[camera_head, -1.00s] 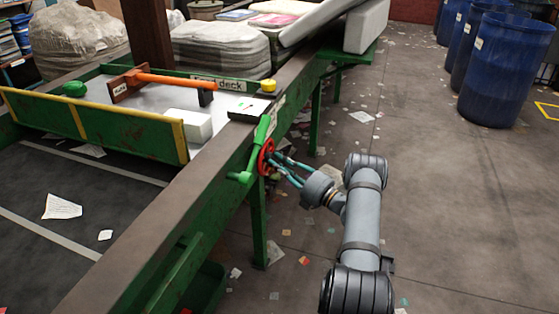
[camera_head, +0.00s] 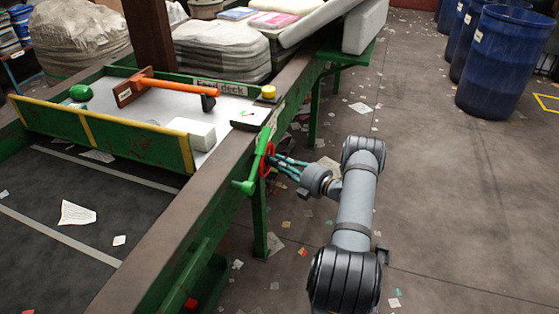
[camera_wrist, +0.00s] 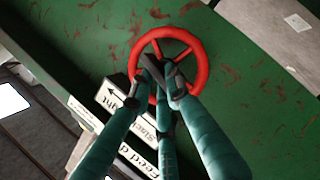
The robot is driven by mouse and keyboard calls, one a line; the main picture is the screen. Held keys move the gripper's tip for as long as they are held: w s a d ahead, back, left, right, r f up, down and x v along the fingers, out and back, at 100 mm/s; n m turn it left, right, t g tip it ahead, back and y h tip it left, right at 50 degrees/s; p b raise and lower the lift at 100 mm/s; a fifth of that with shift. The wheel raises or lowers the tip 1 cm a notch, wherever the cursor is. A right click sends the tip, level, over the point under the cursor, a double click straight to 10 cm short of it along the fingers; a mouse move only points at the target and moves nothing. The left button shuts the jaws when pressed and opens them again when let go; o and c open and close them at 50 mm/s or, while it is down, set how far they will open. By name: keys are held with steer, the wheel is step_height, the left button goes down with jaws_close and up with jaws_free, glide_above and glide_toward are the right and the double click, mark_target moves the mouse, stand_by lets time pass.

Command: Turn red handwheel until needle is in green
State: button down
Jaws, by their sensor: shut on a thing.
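The red handwheel (camera_wrist: 200,62) is on the green side wall of the deck frame, large in the wrist view. In the head view it is a thin red ring (camera_head: 267,158), partly hidden by a green bracket (camera_head: 262,150). My gripper (camera_wrist: 160,80) has its teal fingers at the wheel's lower left, shut on the rim or a spoke; which one I cannot tell. In the head view my gripper (camera_head: 273,160) reaches the wheel from the right. A small panel with a green mark, possibly the gauge (camera_head: 250,117), sits above the wheel; its needle is too small to read.
Labels (camera_wrist: 125,105) are near the wheel in the wrist view. Blue barrels (camera_head: 500,65) stand at the right. Floor right of my arm is open, with scattered paper.

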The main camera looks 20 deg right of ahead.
stand_by(0.4)
steer(key=shift+r, duration=0.1)
steer(key=c, duration=1.7)
jaws_free()
steer(key=shift+o, duration=0.2)
steer(key=v, duration=1.2)
steer(key=shift+r, duration=0.1)
